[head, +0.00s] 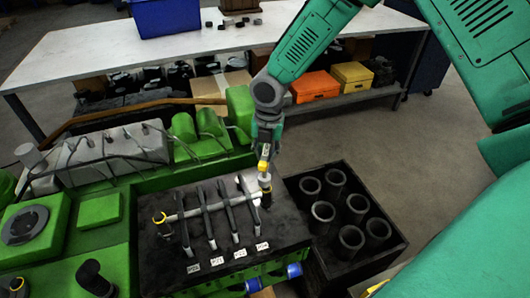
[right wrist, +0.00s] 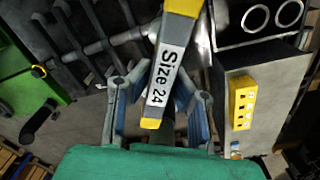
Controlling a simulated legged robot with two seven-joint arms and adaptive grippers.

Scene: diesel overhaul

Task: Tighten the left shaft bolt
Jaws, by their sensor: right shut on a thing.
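My right gripper (head: 268,140) is shut on a yellow and grey tool (head: 263,165) labelled "Size 24". The label faces the camera in the right wrist view (right wrist: 165,75), between the two fingers (right wrist: 160,92). In the head view the tool is upright over the right end of the rocker shaft (head: 218,206); whether it touches the bolt there is hidden. The left shaft bolt (head: 160,219), with a yellow ring, stands at the shaft's left end, well away from the tool. My left gripper is out of view.
A black crate (head: 392,240) with several cylinder liners stands right of the green engine (head: 125,190). Several rocker arms cross the shaft. Behind, a white table (head: 110,45) carries a blue bin (head: 165,15); orange and yellow boxes (head: 314,86) sit below.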

